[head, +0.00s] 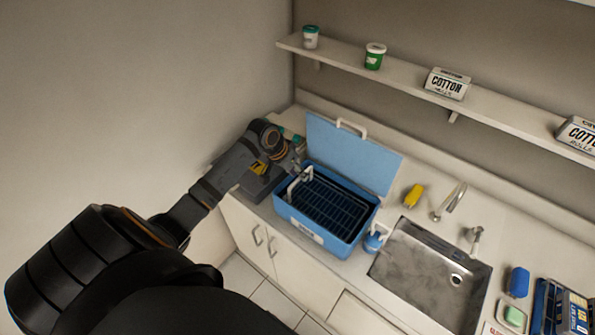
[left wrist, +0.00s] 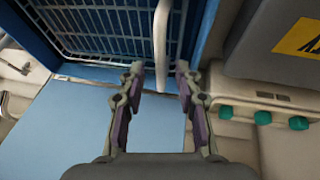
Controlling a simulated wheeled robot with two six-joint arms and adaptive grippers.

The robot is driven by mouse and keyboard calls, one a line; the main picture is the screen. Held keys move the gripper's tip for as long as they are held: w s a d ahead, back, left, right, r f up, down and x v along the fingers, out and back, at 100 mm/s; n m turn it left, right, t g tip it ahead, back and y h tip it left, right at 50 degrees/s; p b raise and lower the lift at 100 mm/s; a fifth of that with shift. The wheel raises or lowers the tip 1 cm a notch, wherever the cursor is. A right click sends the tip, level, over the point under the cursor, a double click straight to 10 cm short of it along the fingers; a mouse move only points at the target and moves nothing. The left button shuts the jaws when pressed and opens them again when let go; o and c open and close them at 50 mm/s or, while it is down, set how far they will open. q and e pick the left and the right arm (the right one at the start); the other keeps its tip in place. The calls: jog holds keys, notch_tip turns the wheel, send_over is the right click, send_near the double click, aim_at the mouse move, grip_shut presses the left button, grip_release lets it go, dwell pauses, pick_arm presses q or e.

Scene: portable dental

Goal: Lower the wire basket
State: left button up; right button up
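The dark wire basket (head: 335,205) is inside the open blue box (head: 312,228) on the counter, and its grid fills the upper part of the left wrist view (left wrist: 105,28). A white handle (head: 293,188) stands at the basket's left side. My left gripper (head: 298,168) is at that handle. In the left wrist view its two fingers (left wrist: 160,72) are apart, and the handle (left wrist: 161,35) reaches in between the fingertips with gaps on both sides. How high the basket sits in the box is hard to tell. My right gripper is not in view.
The blue lid (head: 350,152) stands open behind the box. A small blue-and-white container (head: 374,240) stands at its right, beside the metal sink (head: 425,275). A yellow item (head: 414,195) lies behind. A shelf (head: 415,88) runs along the wall above.

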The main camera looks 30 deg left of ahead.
pick_arm(q)
jog(key=shift+w+f, duration=0.1)
jog(key=shift+f, duration=0.15)
jog(key=shift+c, duration=0.3)
grip_shut()
